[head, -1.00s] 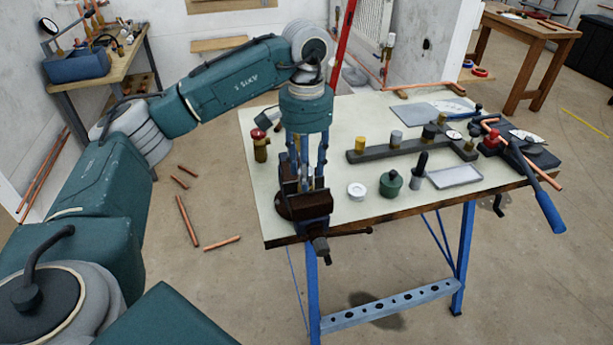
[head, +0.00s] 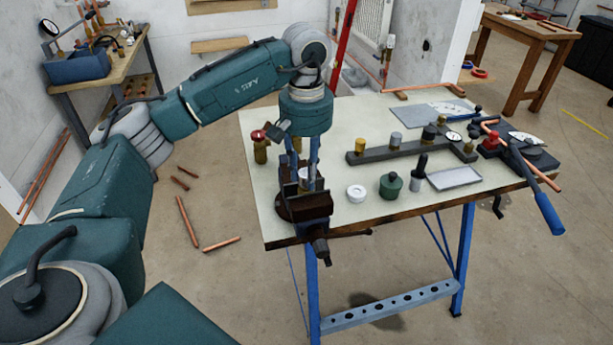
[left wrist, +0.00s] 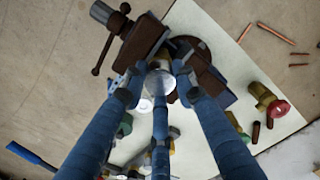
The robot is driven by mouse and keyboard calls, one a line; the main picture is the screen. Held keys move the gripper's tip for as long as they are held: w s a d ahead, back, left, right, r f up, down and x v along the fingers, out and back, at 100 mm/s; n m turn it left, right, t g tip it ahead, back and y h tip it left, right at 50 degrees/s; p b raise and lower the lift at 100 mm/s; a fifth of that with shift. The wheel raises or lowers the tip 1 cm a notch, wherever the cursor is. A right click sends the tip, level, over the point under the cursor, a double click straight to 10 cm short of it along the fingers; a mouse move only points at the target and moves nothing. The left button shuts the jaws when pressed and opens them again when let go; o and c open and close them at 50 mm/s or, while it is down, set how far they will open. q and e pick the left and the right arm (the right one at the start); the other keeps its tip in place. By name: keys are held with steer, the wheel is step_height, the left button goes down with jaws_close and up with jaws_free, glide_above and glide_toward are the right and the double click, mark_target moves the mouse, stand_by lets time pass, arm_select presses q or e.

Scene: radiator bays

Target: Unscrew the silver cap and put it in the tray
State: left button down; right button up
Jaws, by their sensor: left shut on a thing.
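The silver cap (left wrist: 160,83) is a round, pale metal disc between my left gripper's fingertips in the left wrist view. My left gripper (head: 307,178) points down over the dark brown vise (head: 303,207) at the table's front left corner and is shut on the cap. In the head view the fingers and vise jaws mostly hide the cap and what lies under it. The shallow grey tray (head: 455,178) lies at the table's front right and looks empty. My right gripper is not in view.
A white ring (head: 356,193), a green capped piece (head: 391,185) and a dark-handled tool (head: 419,172) stand between vise and tray. A grey bar with several fittings (head: 385,152) lies behind them. A red-topped valve (head: 259,147) stands left of the gripper.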

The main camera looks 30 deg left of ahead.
mark_target(306, 172)
arm_select(q)
steer(key=n, duration=0.6)
steer(key=shift+r+p, duration=0.1)
steer(key=shift+p, duration=0.2)
steer(key=n, duration=0.5)
steer(key=shift+n+p, duration=0.3)
steer(key=shift+n, duration=0.1)
steer(key=n, duration=0.6)
steer(key=shift+p, duration=0.35)
steer(key=n, duration=0.5)
steer(key=shift+p, duration=0.3)
steer(key=shift+r+p, duration=1.75)
steer(key=shift+r, duration=0.75)
